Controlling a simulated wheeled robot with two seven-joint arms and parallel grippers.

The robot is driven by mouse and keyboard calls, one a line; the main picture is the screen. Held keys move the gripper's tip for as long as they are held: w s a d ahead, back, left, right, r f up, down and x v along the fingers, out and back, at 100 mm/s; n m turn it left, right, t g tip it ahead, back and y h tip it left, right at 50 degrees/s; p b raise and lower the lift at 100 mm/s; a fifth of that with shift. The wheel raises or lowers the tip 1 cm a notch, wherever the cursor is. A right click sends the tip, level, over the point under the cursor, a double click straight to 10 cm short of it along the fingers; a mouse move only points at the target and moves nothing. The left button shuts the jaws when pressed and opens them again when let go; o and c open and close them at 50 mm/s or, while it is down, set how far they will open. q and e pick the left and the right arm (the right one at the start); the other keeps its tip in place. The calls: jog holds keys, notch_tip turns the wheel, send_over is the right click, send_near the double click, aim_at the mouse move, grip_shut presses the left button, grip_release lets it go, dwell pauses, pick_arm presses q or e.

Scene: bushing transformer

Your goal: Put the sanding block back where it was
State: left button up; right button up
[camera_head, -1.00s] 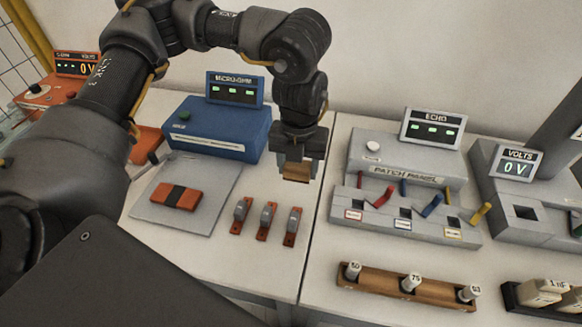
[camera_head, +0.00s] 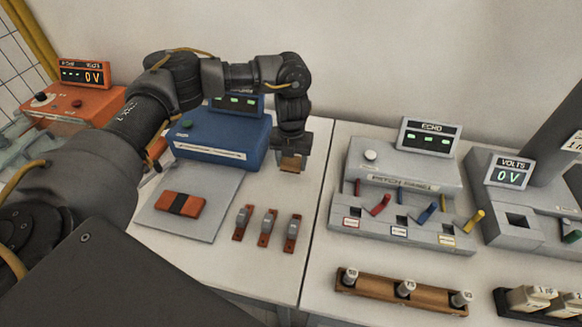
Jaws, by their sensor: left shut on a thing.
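My left gripper (camera_head: 291,155) is shut on a small tan-brown block, which I take to be the sanding block (camera_head: 291,163). The gripper points down just right of the blue micro-ohm box (camera_head: 215,137), over the back of the white table. Only the lower part of the block shows below the jaws. I cannot tell whether it touches the table.
A grey mat (camera_head: 211,226) holds an orange bar with a black band (camera_head: 180,204). Three small clamps (camera_head: 267,228) stand beside it. The grey patch panel (camera_head: 400,205) is to the right, with a wooden rack (camera_head: 380,287) in front. Bare table lies between the clamps and gripper.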

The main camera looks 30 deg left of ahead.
aim_at(291, 175)
pick_arm(q)
jog(key=shift+w+a+f, duration=0.1)
jog(key=shift+w+f, duration=0.05)
jog(key=shift+f, duration=0.2)
notch_tip(291, 175, down, 3)
jog(key=shift+r+p, duration=0.1)
jog(key=shift+p, duration=0.3)
jog(key=shift+f, duration=0.3)
jog(key=o, duration=1)
jog(key=shift+o, duration=0.2)
